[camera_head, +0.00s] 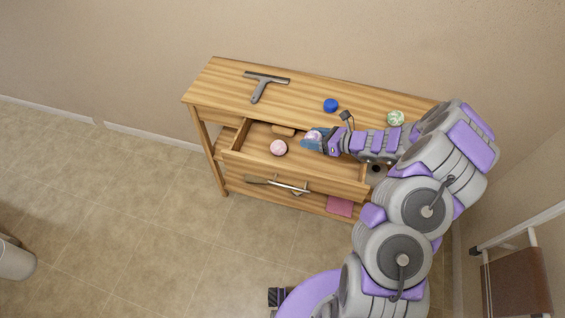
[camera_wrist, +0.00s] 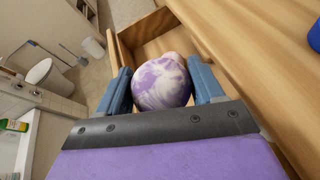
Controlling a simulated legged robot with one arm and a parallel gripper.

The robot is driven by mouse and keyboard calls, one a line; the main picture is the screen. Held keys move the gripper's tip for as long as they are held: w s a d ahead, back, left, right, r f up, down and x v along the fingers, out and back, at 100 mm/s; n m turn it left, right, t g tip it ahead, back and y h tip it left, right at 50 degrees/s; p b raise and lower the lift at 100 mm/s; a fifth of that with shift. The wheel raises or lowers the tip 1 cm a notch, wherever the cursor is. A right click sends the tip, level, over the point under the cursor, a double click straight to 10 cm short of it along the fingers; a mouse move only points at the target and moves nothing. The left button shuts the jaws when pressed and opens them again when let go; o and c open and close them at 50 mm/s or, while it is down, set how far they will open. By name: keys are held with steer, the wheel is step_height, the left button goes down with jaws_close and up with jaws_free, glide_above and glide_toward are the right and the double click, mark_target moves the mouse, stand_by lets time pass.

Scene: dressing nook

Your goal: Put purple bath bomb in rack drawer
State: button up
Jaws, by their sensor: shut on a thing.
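The purple and white marbled bath bomb (camera_wrist: 163,82) is between the blue fingers of my gripper (camera_wrist: 163,88) in the wrist view. My gripper is shut on it. In the head view the bath bomb (camera_head: 314,136) shows at the end of my gripper (camera_head: 315,140), over the right part of the pulled-out rack drawer (camera_head: 250,164). The drawer also shows beyond the bath bomb in the wrist view (camera_wrist: 126,50). I cannot tell whether the bath bomb touches the drawer floor.
A pink ball (camera_head: 279,147) and a wooden brush-like item (camera_head: 284,130) lie in the drawer. On the rack top are a squeegee (camera_head: 262,84), a blue round thing (camera_head: 330,105) and a green-white ball (camera_head: 396,117). A pink cloth (camera_head: 340,206) lies on the lower shelf.

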step_height(320, 180, down, 8)
steer(key=shift+r+b, duration=0.25)
steer(key=shift+b, duration=0.7)
step_height(320, 180, down, 2)
steer(key=shift+f+b, duration=0.15)
steer(key=shift+b, duration=0.2)
steer(key=shift+f, duration=0.2)
steer(key=shift+d+r, duration=0.1)
steer(key=shift+d, duration=0.2)
steer(key=shift+a+f, duration=0.2)
steer(key=shift+f, duration=0.4)
steer(key=o, duration=1.1)
steer(key=shift+d, duration=0.1)
